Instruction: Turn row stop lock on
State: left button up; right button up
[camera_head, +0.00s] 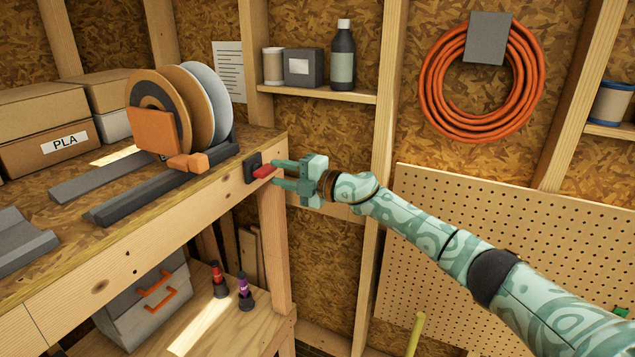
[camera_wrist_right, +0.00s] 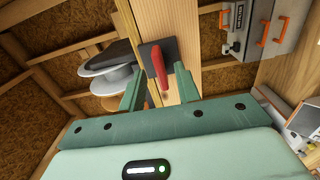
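The row stop lock has a red handle (camera_head: 265,171) on a dark square plate (camera_head: 252,167), fixed to the front edge of the wooden bench near its right corner. In the right wrist view the red handle (camera_wrist_right: 159,70) stands out from its dark plate (camera_wrist_right: 151,54). My right gripper (camera_head: 281,174) is open, with its green fingers on either side of the handle's end. In the wrist view the right gripper (camera_wrist_right: 156,88) shows a gap between each finger and the handle. My left gripper is not in view.
The bench (camera_head: 150,228) carries a spool rack with several spools (camera_head: 205,95). Below stand a grey toolbox (camera_head: 150,300) and two small bottles (camera_head: 245,292). A shelf (camera_head: 320,94), an orange hose coil (camera_head: 432,95) and a pegboard (camera_head: 500,235) are on the wall behind.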

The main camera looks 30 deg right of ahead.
jog(key=b+v, duration=0.4)
jog(key=v, duration=0.9)
jog(key=shift+s+d, duration=0.25)
jog(key=shift+d, duration=0.05)
